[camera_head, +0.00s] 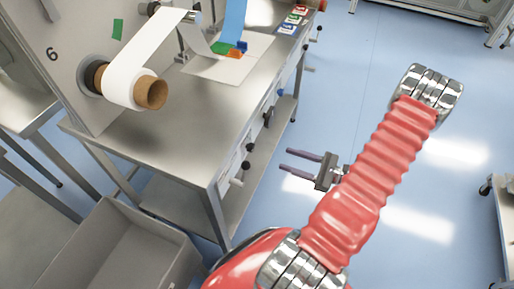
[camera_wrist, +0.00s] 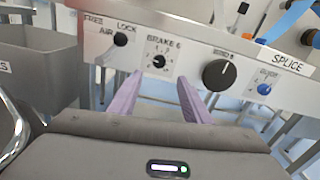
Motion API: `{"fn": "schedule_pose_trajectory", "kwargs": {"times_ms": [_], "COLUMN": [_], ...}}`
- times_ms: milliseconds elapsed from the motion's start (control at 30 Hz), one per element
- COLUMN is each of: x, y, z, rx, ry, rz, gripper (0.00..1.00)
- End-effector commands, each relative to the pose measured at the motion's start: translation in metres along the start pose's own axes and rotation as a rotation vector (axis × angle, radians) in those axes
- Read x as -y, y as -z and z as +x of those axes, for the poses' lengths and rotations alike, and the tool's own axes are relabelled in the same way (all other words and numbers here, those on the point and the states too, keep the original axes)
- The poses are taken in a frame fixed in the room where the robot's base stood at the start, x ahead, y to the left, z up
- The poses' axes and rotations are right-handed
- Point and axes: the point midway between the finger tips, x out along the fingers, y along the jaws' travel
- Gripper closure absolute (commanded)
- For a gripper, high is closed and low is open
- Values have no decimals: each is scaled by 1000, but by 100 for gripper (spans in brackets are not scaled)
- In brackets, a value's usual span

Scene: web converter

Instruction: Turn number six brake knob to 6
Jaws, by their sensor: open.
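The brake 6 knob (camera_wrist: 159,61) is a small black knob on a white dial plate in the wrist view, under the label "BRAKE 6". Its dial marks and pointer are too small to read. My gripper (camera_wrist: 160,80) is open and empty. Its two purple fingers appear below and to either side of the knob, pointing toward the panel, and I see no contact. In the head view my gripper (camera_head: 286,160) is in the air to the right of the table's front panel, apart from it. I cannot tell which small knob there is the brake 6 knob.
On the panel, a black air lock knob (camera_wrist: 121,39) is left of the dial, and a large black knob (camera_wrist: 216,73) and a blue guide knob (camera_wrist: 264,89) are right. A grey bin (camera_head: 135,245) stands at the table's near end. A paper roll (camera_head: 128,86) is above the table.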

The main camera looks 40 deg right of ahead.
Motion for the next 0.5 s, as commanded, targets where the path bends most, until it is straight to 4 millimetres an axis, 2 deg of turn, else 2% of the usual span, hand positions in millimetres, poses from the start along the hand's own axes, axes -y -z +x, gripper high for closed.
{"fn": "schedule_pose_trajectory", "kwargs": {"times_ms": [500], "x": [-1], "y": [0], "z": [59], "rx": [0], "ry": [-4], "rz": [0], "gripper": [56]}}
